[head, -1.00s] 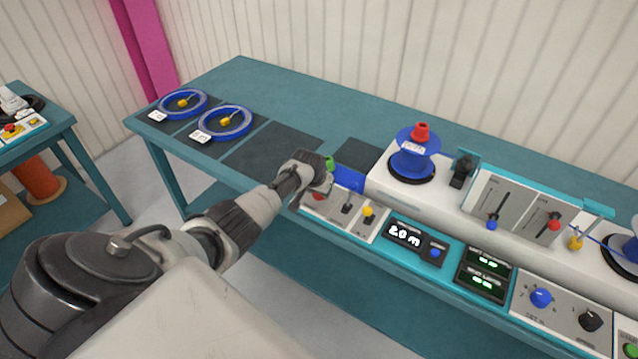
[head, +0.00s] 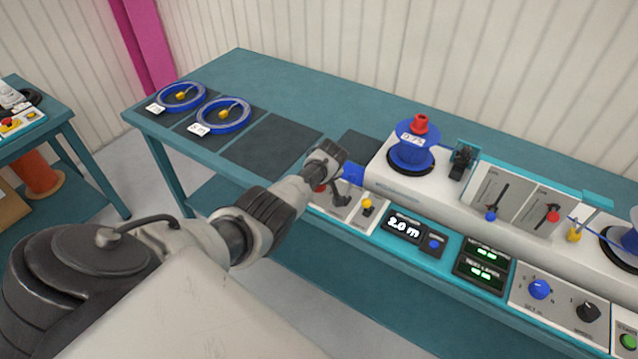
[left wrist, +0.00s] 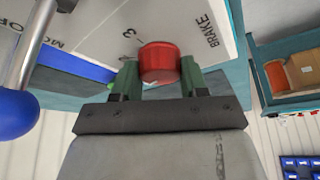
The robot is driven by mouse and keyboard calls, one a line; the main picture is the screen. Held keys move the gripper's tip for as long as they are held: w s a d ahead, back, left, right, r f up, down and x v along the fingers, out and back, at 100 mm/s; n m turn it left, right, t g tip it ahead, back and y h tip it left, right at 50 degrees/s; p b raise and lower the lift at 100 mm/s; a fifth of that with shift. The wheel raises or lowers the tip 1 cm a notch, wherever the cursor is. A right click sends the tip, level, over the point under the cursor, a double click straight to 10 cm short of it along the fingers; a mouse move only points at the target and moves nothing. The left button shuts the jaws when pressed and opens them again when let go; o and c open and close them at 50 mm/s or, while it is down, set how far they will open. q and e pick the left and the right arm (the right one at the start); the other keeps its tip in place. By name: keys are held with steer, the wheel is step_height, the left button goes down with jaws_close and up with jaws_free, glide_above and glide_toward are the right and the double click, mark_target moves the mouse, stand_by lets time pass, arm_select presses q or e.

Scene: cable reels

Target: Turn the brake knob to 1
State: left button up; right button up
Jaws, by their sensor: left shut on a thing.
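The red brake knob (left wrist: 159,62) sits on a white panel beside the printed word BRAKE in the left wrist view. A printed 3 shows next to it; other scale marks are partly hidden. My left gripper (left wrist: 159,76) has its two green fingers on either side of the knob, shut on it. In the head view my left gripper (head: 322,176) reaches down over the left end of the control panel, and only a bit of the red knob (head: 318,188) shows below it. I cannot read the knob's setting. My right gripper is not in view.
A grey lever (head: 342,192) stands close right of my left gripper, with a yellow-tipped switch (head: 367,204) beyond it. A blue ball handle (left wrist: 16,114) is near in the left wrist view. Two blue cable coils (head: 223,115) lie at the back left.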

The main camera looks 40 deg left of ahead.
arm_select(q)
steer(key=shift+n+g+b, duration=0.5)
steer(key=shift+n+b, duration=0.3)
steer(key=shift+n, duration=0.8)
steer(key=o, duration=0.9)
steer(key=shift+r, duration=0.1)
steer(key=shift+d+r, duration=0.1)
steer(key=shift+r, duration=0.1)
steer(key=w+p+v, duration=0.1)
steer(key=v, duration=0.9)
steer(key=shift+s+d+p, duration=0.15)
steer(key=shift+s+p, duration=0.25)
